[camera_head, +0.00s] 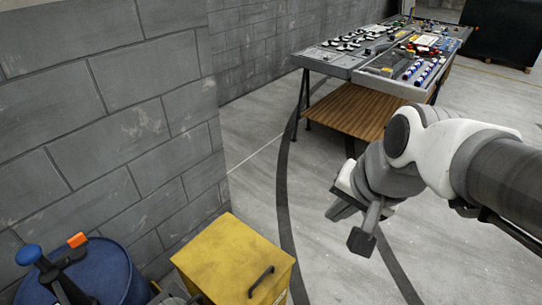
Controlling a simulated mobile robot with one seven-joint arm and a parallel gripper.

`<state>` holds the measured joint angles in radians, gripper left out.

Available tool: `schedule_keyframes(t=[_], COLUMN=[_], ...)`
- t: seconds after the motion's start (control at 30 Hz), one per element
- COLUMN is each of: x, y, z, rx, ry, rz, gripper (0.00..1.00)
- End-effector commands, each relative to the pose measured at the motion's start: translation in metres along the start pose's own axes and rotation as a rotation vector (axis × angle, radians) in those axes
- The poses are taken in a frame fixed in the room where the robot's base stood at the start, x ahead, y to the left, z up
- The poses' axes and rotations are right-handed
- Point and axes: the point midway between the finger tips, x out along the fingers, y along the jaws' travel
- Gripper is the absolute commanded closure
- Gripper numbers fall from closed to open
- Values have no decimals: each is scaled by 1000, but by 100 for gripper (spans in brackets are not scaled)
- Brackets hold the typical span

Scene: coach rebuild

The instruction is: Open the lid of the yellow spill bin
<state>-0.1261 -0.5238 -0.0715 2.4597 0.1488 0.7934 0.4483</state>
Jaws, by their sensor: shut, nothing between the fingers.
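The yellow spill bin (225,265) stands at the bottom of the head view, against the grey block wall. Its lid lies flat and looks closed, with a dark bar handle (261,281) near its right front edge. The bin's lower part is cut off by the picture edge. My gripper (350,225) hangs above the floor, to the right of the bin and higher in the picture. It is apart from the lid and handle. Its fingers are shut and hold nothing.
A blue drum (112,275) with a dark tool on top stands left of the bin. The block wall (120,110) rises behind both. A workbench (350,110) with many small parts and a wooden lower shelf stands at the back. Grey floor between bin and bench is clear.

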Motion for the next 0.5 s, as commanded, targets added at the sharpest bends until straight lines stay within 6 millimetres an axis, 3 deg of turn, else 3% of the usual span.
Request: schedule_keyframes(t=[0.03,0.5], x=[30,202], y=[0,-15], z=[6,33], rx=[79,914], ry=[-28,-190], rz=[-8,36], gripper=[100,100])
